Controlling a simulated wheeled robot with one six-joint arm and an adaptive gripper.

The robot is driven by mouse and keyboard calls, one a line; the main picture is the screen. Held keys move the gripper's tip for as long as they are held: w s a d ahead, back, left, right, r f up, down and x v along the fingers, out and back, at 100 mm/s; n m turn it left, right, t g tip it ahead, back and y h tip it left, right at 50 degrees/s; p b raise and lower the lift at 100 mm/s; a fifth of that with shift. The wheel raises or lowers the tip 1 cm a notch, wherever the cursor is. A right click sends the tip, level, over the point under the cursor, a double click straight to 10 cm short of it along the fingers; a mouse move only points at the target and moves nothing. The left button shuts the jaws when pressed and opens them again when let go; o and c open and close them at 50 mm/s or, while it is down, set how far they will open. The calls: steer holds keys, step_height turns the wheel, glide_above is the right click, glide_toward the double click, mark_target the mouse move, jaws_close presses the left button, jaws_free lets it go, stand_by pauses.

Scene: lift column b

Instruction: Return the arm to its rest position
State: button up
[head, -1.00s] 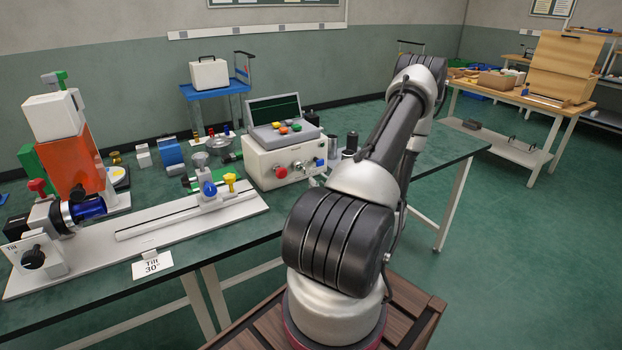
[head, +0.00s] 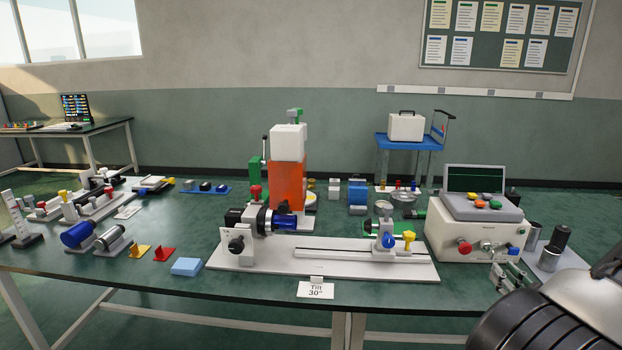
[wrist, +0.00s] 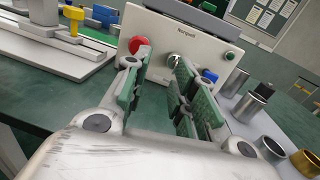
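My gripper (wrist: 158,92) shows in the wrist view with its two green-padded fingers apart and nothing between them. Beyond the fingers is the front of a white instrument box (wrist: 190,50) with a red knob. In the head view my gripper (head: 512,274) is partly visible at the lower right, in front of that box's right side. My arm enters at the lower right corner, where a dark ribbed joint and a pale link show; most of the arm is out of frame.
The bench (head: 130,275) holds a white rail plate (head: 330,270) with an orange block (head: 288,183) behind it. Metal cylinders (head: 561,238) stand close to the right of my gripper. A blue pad (head: 186,266) and small coloured parts lie at left. A blue cart (head: 408,142) stands behind.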

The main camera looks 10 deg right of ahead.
steer(key=w+a+r+n+y, duration=0.3)
steer(key=a+r+n+y, duration=0.4)
steer(key=a+y, duration=0.15)
steer(key=s+a+r+n+g+y, duration=0.35)
steer(key=a+n+g, duration=0.3)
steer(key=a, duration=0.25)
steer(key=s+a+r+n+g+y, duration=0.3)
steer(key=a+r+n+g, duration=0.3)
steer(key=a, duration=0.3)
steer(key=s+r+n+g+h, duration=0.2)
steer(key=s+n+g+h, duration=0.4)
steer(key=s+n, duration=0.4)
steer(key=w+d+r+n+t+h, duration=0.1)
steer(key=d+r+n+t+h, duration=0.3)
steer(key=r+n+h, duration=0.2)
steer(key=shift+w+d+r+n+t+h, duration=0.35)
steer(key=shift+r+n, duration=0.3)
steer(key=shift+r, duration=0.3)
steer(key=shift+s, duration=0.1)
